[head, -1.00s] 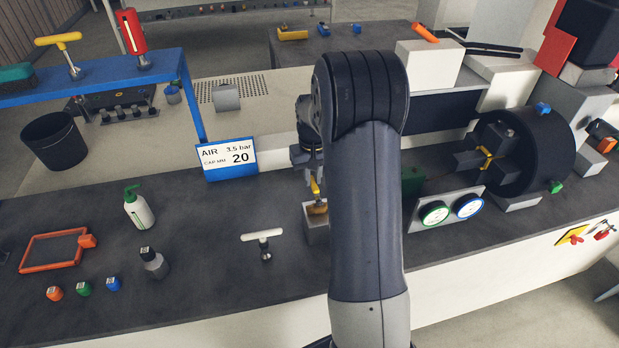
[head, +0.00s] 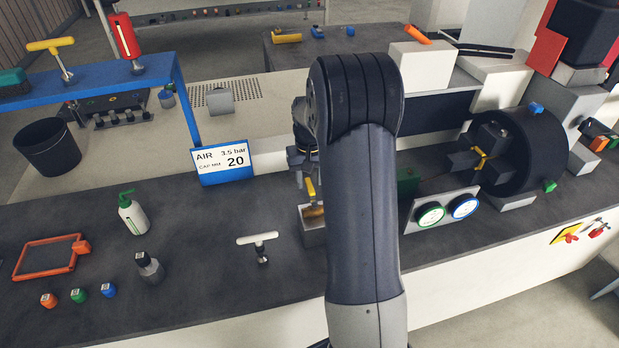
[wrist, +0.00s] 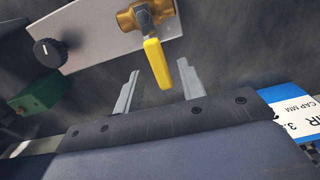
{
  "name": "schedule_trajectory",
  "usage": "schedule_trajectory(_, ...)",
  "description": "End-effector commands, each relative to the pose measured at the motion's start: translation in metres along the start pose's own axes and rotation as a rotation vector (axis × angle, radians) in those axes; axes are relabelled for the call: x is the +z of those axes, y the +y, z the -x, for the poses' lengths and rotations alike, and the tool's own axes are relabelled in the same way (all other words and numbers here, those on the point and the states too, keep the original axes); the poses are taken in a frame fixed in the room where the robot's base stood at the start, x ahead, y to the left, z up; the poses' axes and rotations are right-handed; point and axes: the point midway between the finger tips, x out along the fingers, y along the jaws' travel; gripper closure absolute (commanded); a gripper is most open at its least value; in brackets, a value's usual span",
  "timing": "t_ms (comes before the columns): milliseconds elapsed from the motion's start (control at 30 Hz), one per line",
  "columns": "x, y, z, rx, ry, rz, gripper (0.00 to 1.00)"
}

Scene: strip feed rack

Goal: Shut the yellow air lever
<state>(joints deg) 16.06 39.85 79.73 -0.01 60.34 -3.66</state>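The yellow air lever (wrist: 158,64) sits on a brass valve (wrist: 148,15) mounted on a pale plate in the wrist view. The lever's free end points toward my gripper. My gripper (wrist: 158,68) is open, with one finger on each side of the lever and a gap visible on both sides. In the head view the lever (head: 310,188) stands above a small grey block, left of my arm. My arm hides most of the gripper there.
A black knob (wrist: 46,52) and a green block (wrist: 36,92) are left of the lever in the wrist view. The AIR sign (head: 223,162) stands behind left. A white T-handle (head: 259,244) is front left. Gauges (head: 445,211) are right of my arm.

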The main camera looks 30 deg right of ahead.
Motion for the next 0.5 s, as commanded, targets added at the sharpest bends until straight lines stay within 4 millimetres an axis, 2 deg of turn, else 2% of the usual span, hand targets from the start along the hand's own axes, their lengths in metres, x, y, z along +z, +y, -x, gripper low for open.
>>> schedule_trajectory(267, -0.001, 0.000, 0.007, 0.000, 0.002, 0.001, 0.62)
schedule_trajectory(367, -0.001, 0.000, 0.021, 0.000, 0.004, 0.001, 0.62)
schedule_trajectory(500, -0.001, 0.000, 0.050, 0.000, 0.005, 0.001, 0.62)
